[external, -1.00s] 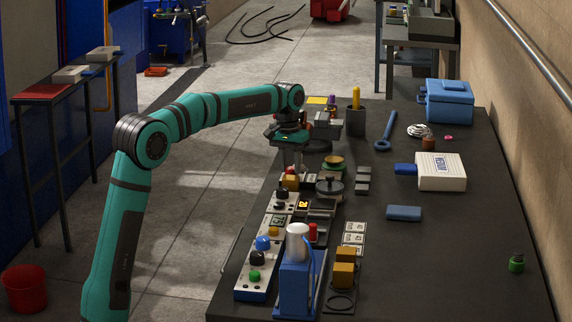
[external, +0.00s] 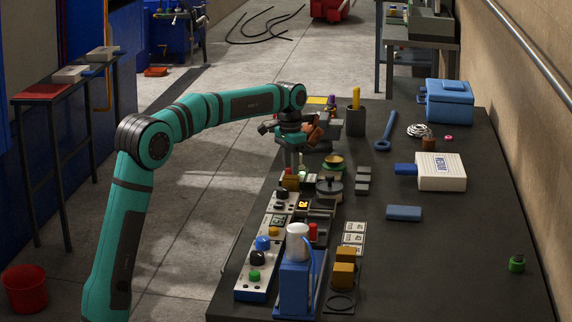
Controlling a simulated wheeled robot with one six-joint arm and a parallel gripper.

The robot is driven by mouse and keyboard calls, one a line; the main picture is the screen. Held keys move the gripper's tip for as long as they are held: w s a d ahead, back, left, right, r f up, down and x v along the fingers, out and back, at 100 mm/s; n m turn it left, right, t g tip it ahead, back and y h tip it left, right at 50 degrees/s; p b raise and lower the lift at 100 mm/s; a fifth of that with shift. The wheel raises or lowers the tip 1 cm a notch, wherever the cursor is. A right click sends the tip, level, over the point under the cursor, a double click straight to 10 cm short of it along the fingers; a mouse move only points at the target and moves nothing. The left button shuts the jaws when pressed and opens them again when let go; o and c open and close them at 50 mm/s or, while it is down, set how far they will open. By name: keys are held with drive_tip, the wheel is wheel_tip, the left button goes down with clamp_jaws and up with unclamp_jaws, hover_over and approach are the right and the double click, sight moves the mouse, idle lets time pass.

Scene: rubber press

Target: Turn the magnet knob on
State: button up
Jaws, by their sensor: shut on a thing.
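My gripper (external: 295,167) points straight down over the far end of the row of control panels along the bench's left edge. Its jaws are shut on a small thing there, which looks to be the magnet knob. The knob itself is mostly hidden by the fingers and too small to make out. A red piece and a yellow-orange block (external: 291,183) sit just below and beside the fingertips. A white panel with a black knob (external: 282,194) lies nearer the camera, apart from the fingers.
A dark round-topped device (external: 329,187) and a brass dish (external: 333,162) stand close to the right of my gripper. The bench's right half has wide clear areas.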

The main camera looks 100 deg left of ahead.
sight(290, 167)
drive_tip(key=shift+r, duration=0.1)
drive_tip(key=o, duration=1)
drive_tip(key=r, duration=1.1)
drive_tip(key=a+r, duration=0.1)
drive_tip(key=r, duration=0.5)
drive_tip(key=shift+s+r, duration=0.15)
drive_tip(key=shift+s, duration=0.15)
drive_tip(key=shift+w+d, duration=0.1)
drive_tip(key=shift+d, duration=0.05)
